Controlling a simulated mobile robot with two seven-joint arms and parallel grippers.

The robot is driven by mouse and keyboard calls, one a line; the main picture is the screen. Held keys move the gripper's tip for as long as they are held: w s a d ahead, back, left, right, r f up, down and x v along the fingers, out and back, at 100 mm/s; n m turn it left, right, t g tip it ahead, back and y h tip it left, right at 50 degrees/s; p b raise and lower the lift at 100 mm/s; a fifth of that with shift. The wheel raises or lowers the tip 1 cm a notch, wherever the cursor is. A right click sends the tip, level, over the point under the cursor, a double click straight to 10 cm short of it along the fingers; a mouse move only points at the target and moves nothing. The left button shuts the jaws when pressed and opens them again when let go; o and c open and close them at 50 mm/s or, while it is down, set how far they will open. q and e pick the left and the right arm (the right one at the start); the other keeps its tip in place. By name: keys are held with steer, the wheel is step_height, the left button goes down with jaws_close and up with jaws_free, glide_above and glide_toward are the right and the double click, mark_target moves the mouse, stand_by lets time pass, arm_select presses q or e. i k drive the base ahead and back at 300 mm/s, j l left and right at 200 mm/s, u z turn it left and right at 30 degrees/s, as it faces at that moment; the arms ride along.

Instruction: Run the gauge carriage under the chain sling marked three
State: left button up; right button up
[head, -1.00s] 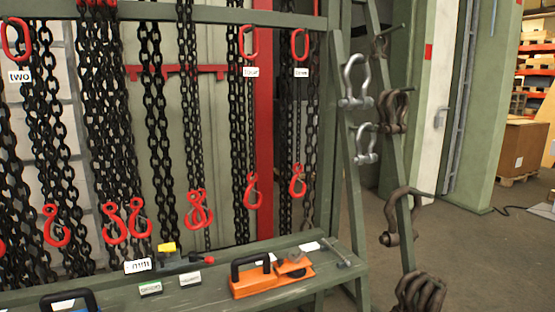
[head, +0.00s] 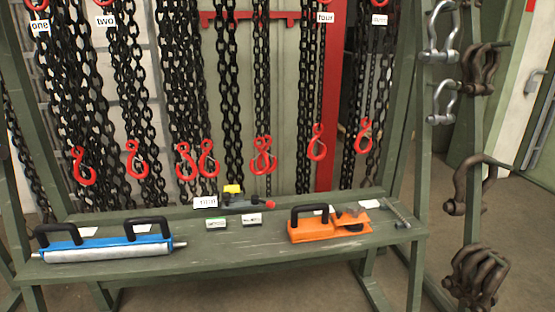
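Several dark chain slings with red hooks hang from the rack in the head view. White labels at the top include one that seems to read one (head: 40,25), one reading two (head: 106,20) and one that looks like four (head: 325,17). The far right label (head: 380,19) is too small to read. I cannot make out a label reading three. A small dark device with a yellow block and a red tip (head: 242,201), possibly the gauge carriage, sits at the bench's back edge below the middle chains. Neither gripper is in view.
The green bench (head: 200,261) carries a blue tool with two black handles (head: 105,243), an orange tool (head: 330,226), a bolt (head: 397,213) and small labels. A white label (head: 205,201) stands beside the dark device. Shackles (head: 441,32) hang on the right post. The bench's middle front is clear.

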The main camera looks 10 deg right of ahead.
mark_target(228, 204)
steer(key=i+z, duration=0.15)
steer(key=i, duration=0.3)
steer(key=i+j+z, duration=0.1)
steer(key=i, duration=0.3)
steer(key=i+j+z, duration=0.15)
steer(key=i, duration=0.3)
steer(key=i+j+z, duration=0.15)
steer(key=i+j, duration=0.15)
steer(key=i, duration=0.1)
